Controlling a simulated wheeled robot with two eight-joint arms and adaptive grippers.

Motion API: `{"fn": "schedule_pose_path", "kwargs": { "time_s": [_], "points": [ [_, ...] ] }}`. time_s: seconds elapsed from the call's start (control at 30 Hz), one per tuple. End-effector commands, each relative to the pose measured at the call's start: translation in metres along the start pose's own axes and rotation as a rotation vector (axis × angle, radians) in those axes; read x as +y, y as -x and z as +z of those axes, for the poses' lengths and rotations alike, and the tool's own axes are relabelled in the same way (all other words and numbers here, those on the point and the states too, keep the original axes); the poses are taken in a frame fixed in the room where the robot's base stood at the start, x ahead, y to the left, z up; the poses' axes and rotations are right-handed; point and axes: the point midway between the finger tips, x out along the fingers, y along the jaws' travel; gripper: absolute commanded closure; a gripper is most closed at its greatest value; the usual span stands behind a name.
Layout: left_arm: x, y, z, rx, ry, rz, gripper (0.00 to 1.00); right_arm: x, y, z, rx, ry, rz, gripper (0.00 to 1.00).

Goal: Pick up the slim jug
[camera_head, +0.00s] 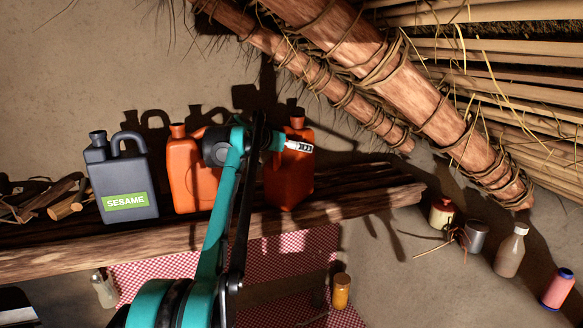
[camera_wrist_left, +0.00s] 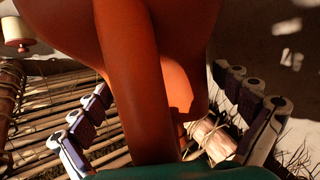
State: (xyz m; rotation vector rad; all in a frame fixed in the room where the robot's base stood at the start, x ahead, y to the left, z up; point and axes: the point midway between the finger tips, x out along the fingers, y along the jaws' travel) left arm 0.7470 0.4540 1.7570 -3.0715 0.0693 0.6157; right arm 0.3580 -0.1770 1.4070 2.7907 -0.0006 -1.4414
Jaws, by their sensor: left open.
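The slim jug (camera_head: 288,182) is the narrow orange one at the right end of the wooden shelf, standing upright with an orange cap. My left gripper (camera_head: 298,146) is at its upper part, and my arm hides some of its left side. In the left wrist view, the orange jug (camera_wrist_left: 185,40) fills the middle, very close. Its long handle runs down between the spread fingers of my left gripper (camera_wrist_left: 163,85). The fingers are open, with gaps on both sides. My right gripper is in neither view.
A wider orange jug (camera_head: 190,178) and a dark grey jug labelled SESAME (camera_head: 122,180) stand left on the shelf (camera_head: 350,199). Thick lashed beams (camera_head: 400,85) slope down at upper right. Several small containers, including a bottle (camera_head: 510,252), stand lower right. Firewood (camera_head: 65,203) lies left.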

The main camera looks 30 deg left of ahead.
Motion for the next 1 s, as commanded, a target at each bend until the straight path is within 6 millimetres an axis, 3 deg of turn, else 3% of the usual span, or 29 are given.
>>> {"fn": "schedule_pose_path", "kwargs": {
  "time_s": [0.13, 0.17, 0.4, 0.43, 0.77, 1.0],
  "points": [
    [0.0, 0.0, 0.001, -0.001, 0.0, 0.0, 0.0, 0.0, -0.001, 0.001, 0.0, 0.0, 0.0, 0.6],
    [0.0, 0.0, 0.001, -0.001, 0.0, 0.0, 0.05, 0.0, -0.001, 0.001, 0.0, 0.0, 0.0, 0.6],
    [0.0, 0.0, 0.001, -0.001, 0.0, 0.0, 0.69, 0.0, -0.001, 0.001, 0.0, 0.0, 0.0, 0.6],
    [0.0, 0.0, 0.001, -0.001, 0.0, 0.001, 0.74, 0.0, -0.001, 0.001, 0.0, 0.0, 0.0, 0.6],
    [0.0, 0.001, -0.001, -0.001, 0.001, 0.001, 0.74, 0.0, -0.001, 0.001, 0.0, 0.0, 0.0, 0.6],
    [0.0, 0.006, -0.015, 0.0, 0.001, 0.0, 0.74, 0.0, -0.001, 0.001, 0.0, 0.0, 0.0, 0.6]
  ]
}}
